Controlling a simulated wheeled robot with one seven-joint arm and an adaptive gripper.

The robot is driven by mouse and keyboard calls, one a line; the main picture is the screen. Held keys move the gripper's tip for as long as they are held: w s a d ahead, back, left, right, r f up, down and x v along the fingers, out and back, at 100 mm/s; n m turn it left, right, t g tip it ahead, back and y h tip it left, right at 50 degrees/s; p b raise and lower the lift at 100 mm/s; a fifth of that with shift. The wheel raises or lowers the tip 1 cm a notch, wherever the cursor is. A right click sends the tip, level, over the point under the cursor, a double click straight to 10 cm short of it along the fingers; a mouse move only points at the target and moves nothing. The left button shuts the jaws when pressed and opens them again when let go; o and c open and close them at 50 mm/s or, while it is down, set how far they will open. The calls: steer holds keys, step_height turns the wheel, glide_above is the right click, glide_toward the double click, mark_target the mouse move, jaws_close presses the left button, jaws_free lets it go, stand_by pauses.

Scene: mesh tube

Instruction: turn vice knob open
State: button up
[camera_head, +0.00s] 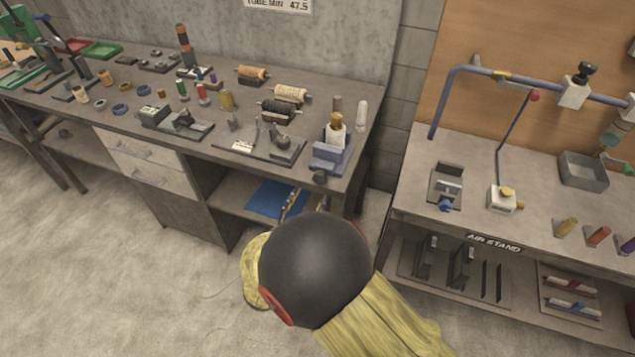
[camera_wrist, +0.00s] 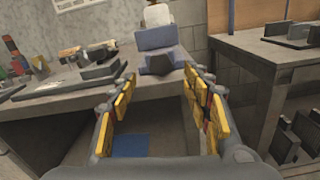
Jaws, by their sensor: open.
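In the head view my arm hides most of the gripper.
The left bench (camera_head: 230,146) carries spools, small tools and blocks; a blue sheet (camera_head: 270,199) lies on its lower shelf. The air stand (camera_head: 415,190) at right holds a small fixture with a blue knob (camera_head: 446,206) and blue piping. A floor gap separates the benches.

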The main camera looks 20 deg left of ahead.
mark_target(317, 179)
steer(key=shift+w+d+b, duration=0.15)
steer(key=shift+w+b, duration=0.4)
steer(key=shift+w, duration=1.4)
steer(key=shift+w+d+b, duration=0.15)
steer(key=shift+w+b, duration=0.4)
steer(key=shift+w, duration=1.4)
steer(key=c, duration=0.3)
steer(key=c, duration=0.8)
steer(key=shift+c, duration=0.3)
steer(key=shift+r+n+p, duration=0.1)
steer(key=shift+n+p, duration=0.2)
steer(key=shift+p, duration=0.2)
steer(key=shift+r+n+p, duration=0.1)
steer(key=shift+n+p, duration=0.8)
steer(key=shift+p, duration=0.3)
steer(key=n+p, duration=0.2)
steer(key=p, duration=0.1)
steer(key=shift+n, duration=0.4)
steer(key=n+p, duration=0.4)
steer(key=n, duration=0.1)
steer(key=shift+a+f+p, duration=0.15)
steer(key=shift+f+p, duration=0.05)
steer(key=shift+p, duration=0.2)
steer(key=shift+n, duration=0.4)
